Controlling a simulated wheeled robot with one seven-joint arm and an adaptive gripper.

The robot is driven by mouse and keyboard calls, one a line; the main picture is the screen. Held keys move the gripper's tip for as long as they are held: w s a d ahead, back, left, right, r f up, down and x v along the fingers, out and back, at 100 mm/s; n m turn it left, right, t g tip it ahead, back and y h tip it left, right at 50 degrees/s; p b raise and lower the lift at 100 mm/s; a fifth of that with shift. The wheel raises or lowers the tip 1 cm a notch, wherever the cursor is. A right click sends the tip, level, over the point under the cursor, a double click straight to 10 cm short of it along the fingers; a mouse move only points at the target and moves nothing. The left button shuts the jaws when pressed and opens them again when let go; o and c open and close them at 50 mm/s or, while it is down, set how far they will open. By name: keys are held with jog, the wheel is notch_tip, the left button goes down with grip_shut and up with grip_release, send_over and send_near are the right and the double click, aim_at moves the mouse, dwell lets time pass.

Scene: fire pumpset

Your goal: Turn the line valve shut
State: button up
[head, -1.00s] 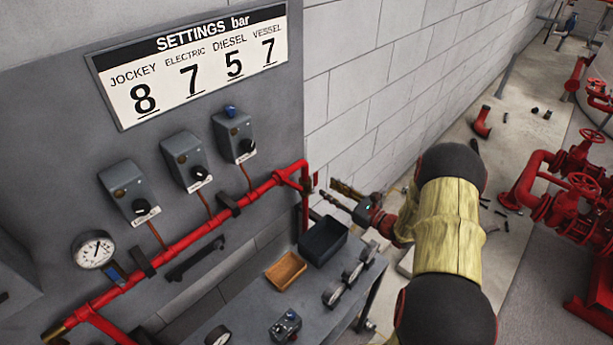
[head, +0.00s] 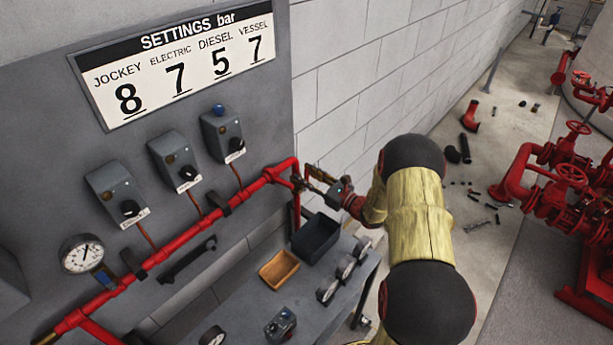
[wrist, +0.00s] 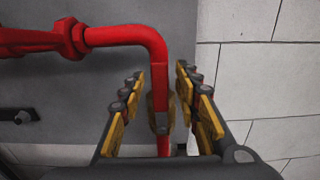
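The red pipe (head: 190,232) runs along the grey panel and bends down at its right end. At that downward leg is a small valve (head: 298,183), partly hidden by my gripper. In the wrist view a brownish valve part (wrist: 160,112) shows on the red pipe's downward leg (wrist: 157,75). My gripper (head: 312,180) is at this leg, seen from behind its wrist. In the wrist view its two yellow-padded fingers (wrist: 160,100) stand apart, one on each side of the valve part, with gaps. Whether they touch it cannot be told.
A grey bench (head: 232,290) below holds a black bin (head: 316,236), a brown tray (head: 279,267) and several gauges. A block wall (head: 350,75) stands close behind my gripper. A pressure gauge (head: 82,254) is at the panel's left. Red pumps and pipework (head: 560,180) stand far right.

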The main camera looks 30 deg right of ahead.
jog(key=shift+c, duration=1.2)
grip_shut()
